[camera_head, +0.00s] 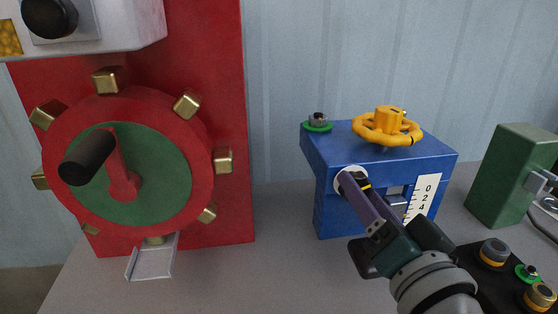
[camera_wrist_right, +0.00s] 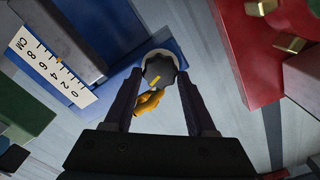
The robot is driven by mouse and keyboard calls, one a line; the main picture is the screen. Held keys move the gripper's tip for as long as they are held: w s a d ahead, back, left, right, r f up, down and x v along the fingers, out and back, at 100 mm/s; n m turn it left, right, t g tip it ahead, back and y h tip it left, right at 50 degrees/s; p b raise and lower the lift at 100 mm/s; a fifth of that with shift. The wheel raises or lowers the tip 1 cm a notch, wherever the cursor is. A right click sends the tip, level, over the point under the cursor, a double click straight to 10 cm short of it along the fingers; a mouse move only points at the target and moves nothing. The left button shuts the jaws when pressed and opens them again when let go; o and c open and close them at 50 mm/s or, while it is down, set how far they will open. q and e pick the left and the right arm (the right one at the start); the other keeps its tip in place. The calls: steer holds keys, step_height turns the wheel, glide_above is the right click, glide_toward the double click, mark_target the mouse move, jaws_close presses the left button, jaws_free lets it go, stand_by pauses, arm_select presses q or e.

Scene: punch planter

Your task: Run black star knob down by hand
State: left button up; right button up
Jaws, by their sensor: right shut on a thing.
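The black star knob (camera_wrist_right: 158,68) has a yellow mark and sits against a pale round collar on the blue fixture (camera_head: 320,205). My right gripper (camera_head: 357,182) reaches the fixture's front face from the lower right. In the right wrist view its two fingers (camera_wrist_right: 160,78) stand on either side of the knob, shut on it. In the head view the fingers mostly hide the knob. A white number scale (camera_head: 426,197) is on the fixture's front, right of the knob. It also shows in the right wrist view (camera_wrist_right: 52,70). My left gripper is out of view.
A yellow handwheel (camera_head: 388,127) and a grey knob on a green ring (camera_head: 317,123) top the fixture. A red wheel machine (camera_head: 228,60) stands left, with a metal chute (camera_head: 152,262). A green block (camera_head: 510,175) stands right. Bare table lies between machine and fixture.

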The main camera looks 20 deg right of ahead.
steer(key=shift+m, duration=0.5)
steer(key=o, duration=1.4)
steer(key=shift+c, duration=0.2)
steer(key=shift+s, duration=0.1)
steer(key=v, duration=0.9)
steer(key=shift+s+a, duration=0.15)
steer(key=shift+s, duration=0.2)
steer(key=b+v, duration=0.1)
steer(key=v, duration=0.9)
